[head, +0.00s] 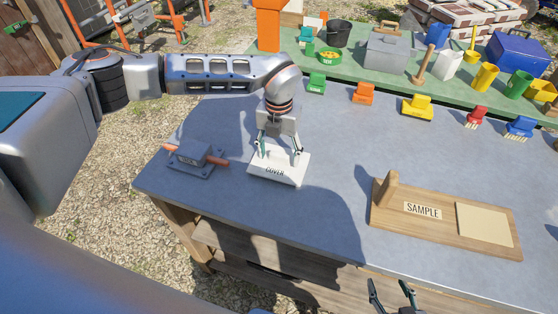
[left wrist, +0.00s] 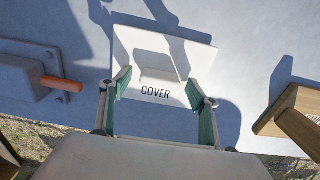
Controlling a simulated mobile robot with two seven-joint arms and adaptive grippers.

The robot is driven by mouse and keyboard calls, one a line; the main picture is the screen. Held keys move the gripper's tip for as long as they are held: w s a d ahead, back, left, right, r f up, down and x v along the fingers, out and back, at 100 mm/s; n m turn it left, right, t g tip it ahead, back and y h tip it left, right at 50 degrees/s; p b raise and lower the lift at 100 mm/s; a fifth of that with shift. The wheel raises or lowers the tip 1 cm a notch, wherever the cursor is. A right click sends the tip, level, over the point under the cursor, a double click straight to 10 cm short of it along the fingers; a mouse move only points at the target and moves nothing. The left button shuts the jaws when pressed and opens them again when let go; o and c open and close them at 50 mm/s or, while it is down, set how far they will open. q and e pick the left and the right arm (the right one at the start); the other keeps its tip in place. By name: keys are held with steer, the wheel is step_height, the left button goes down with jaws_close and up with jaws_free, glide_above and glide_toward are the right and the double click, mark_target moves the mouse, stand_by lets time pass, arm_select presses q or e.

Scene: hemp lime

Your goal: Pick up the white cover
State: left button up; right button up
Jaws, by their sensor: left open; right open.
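The white cover (head: 287,178), a flat plate lettered COVER with a raised block on top, lies on the grey tabletop left of centre. It also shows in the left wrist view (left wrist: 198,62). My left gripper (head: 279,154) points down over the cover. Its fingers (left wrist: 160,86) are open and spread to either side of the raised block, with space between. Whether the fingertips touch the plate I cannot tell. My right gripper (head: 391,290) is open and empty at the bottom edge of the head view, in front of the table.
A grey fixture with orange handles (head: 195,156) stands left of the cover. A wooden SAMPLE board (head: 440,236) with an upright block lies to the right. Small coloured brushes line the back, before a green bench (head: 385,85) with toolbox and cups. The table's middle is clear.

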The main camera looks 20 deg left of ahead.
mark_target(279, 154)
arm_select(q)
steer(key=shift+f, duration=0.2)
steer(key=c, duration=1.1)
steer(key=shift+c, duration=0.6)
steer(key=shift+r, duration=0.2)
step_height(279, 154, up, 20)
steer(key=b, duration=0.1)
steer(key=shift+f, duration=0.15)
